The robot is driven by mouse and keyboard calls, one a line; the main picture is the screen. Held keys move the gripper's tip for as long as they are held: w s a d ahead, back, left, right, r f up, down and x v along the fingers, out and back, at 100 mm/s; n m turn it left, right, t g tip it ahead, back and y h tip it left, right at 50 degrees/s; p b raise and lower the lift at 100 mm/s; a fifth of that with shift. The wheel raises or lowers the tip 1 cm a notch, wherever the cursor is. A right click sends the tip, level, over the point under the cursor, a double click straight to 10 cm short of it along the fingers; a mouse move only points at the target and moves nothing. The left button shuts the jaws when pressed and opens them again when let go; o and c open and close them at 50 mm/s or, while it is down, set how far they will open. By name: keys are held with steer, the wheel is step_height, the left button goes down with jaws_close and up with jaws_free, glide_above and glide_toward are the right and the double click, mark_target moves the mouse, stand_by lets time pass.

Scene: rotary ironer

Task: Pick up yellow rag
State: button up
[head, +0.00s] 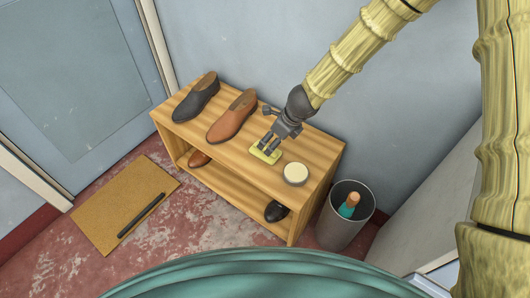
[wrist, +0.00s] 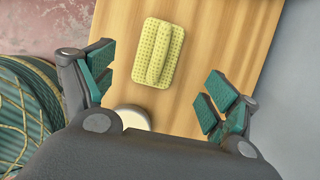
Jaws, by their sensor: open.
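The yellow rag (head: 265,154) lies on the wooden shoe rack's top board, near its front edge. In the wrist view the rag (wrist: 158,53) is a small dimpled yellow pad with a raised fold along its middle. My gripper (head: 269,146) is right by the rag in the head view and partly covers it. In the wrist view my gripper (wrist: 157,88) has its green-padded fingers spread wide with nothing between them. The rag lies beyond the fingertips, roughly centred between them. I cannot tell the exact height of the fingers above the board.
The shoe rack (head: 318,153) also bears a dark shoe (head: 197,97), a brown shoe (head: 232,116) and a round white-topped tin (head: 296,174), close to the rag. A grey bin (head: 338,226) with a bottle stands at right. A mat (head: 115,208) lies on the floor.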

mark_target(266, 147)
steer(key=b+x, duration=0.1)
steer(key=x, duration=0.3)
steer(key=b+x, duration=0.1)
steer(key=x, duration=0.3)
steer(key=shift+a+b, duration=0.25)
steer(key=shift+b, duration=0.05)
steer(key=c, duration=1)
